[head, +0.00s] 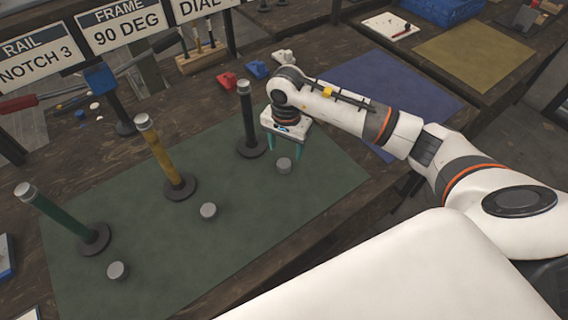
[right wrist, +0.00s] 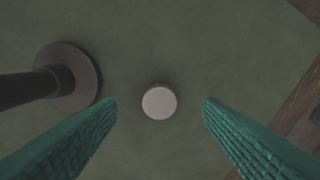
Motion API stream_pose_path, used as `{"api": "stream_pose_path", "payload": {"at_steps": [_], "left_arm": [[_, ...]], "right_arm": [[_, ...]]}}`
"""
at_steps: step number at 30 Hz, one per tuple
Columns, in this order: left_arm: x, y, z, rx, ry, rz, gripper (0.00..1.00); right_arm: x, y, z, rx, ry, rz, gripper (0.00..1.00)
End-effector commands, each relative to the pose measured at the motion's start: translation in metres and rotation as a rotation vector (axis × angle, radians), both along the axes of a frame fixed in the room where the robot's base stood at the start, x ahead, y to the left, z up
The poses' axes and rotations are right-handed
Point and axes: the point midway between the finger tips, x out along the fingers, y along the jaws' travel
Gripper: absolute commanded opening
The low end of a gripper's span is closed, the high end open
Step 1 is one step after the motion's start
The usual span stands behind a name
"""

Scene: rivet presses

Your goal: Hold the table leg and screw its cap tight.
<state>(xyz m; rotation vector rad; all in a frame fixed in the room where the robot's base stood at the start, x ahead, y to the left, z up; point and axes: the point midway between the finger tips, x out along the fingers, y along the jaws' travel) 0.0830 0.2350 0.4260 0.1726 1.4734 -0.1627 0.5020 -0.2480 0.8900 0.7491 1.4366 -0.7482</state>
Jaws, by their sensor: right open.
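Three upright table legs stand on round dark bases: a green leg (head: 62,216), a yellow leg (head: 160,155) and a black leg (head: 247,120). Each has a light grey top end. Three loose grey caps lie on the mat: a left cap (head: 117,271), a middle cap (head: 208,210) and a right cap (head: 284,165). My right gripper (head: 285,147) points down, open and empty, above the right cap beside the black leg. In the right wrist view, this cap (right wrist: 159,103) shows between the spread teal fingers, touching neither. The black leg (right wrist: 30,88) is left of them. My left gripper is out of view.
The green mat (head: 255,215) lies on a dark wooden bench. Signs (head: 120,25) reading rail, frame and dial stand at the back left. Red (head: 227,80) and blue (head: 257,69) small blocks sit behind the black leg. A blue mat (head: 375,85) lies beyond my right arm.

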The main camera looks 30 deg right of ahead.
Motion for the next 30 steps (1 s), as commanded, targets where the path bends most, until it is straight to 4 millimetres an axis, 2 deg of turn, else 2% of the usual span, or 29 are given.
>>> {"api": "stream_pose_path", "payload": {"at_steps": [5,10,22,30], "left_arm": [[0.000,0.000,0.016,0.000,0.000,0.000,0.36],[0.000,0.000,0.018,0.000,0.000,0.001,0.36],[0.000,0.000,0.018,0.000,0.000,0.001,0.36],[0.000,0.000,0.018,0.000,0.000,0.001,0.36]], "right_arm": [[-0.005,0.008,-0.022,0.002,0.008,-0.001,0.61],[-0.005,0.008,-0.045,0.001,0.004,-0.001,0.61],[-0.004,0.007,-0.049,0.000,0.001,0.001,0.61],[-0.004,0.007,-0.049,0.000,0.001,0.000,0.17]]}}
